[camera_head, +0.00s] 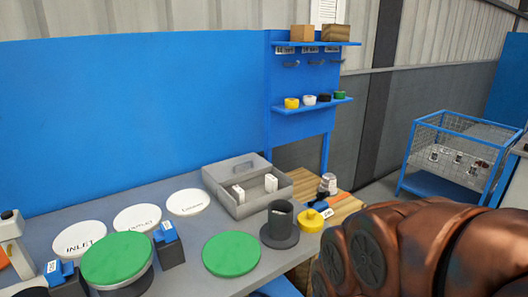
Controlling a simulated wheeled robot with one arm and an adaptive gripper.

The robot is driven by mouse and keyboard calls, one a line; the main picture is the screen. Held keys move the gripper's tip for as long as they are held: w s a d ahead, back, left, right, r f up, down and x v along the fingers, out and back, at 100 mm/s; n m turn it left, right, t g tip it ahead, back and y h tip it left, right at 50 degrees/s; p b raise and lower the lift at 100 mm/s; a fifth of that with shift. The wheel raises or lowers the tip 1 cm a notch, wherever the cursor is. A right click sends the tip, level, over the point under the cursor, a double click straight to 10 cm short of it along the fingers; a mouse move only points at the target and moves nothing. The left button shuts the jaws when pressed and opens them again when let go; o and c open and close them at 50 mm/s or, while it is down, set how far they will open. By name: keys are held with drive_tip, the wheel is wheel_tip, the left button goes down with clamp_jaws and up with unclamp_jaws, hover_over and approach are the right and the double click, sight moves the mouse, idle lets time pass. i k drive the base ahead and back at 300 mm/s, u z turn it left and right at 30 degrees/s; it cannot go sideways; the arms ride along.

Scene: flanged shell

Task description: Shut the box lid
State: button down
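A grey box (248,208) stands on the workbench, right of the middle of the table. It is open at the top, and white pieces (238,194) show inside it. Its grey lid (230,169) is raised at the back edge of the box and leans back. A handle shows on the lid. I cannot tell the exact angle of the lid. My gripper is not in view.
White discs (188,202) lie left of the box on the grey bench (190,262). A green disc (231,253) and dark flanged cylinder (279,225) stand in front. A yellow part (311,221) is at right. A blue shelf (312,106) stands behind.

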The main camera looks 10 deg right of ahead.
sight(226, 173)
drive_tip(key=u, duration=0.15)
drive_tip(key=i, duration=1.05)
drive_tip(key=u, duration=0.65)
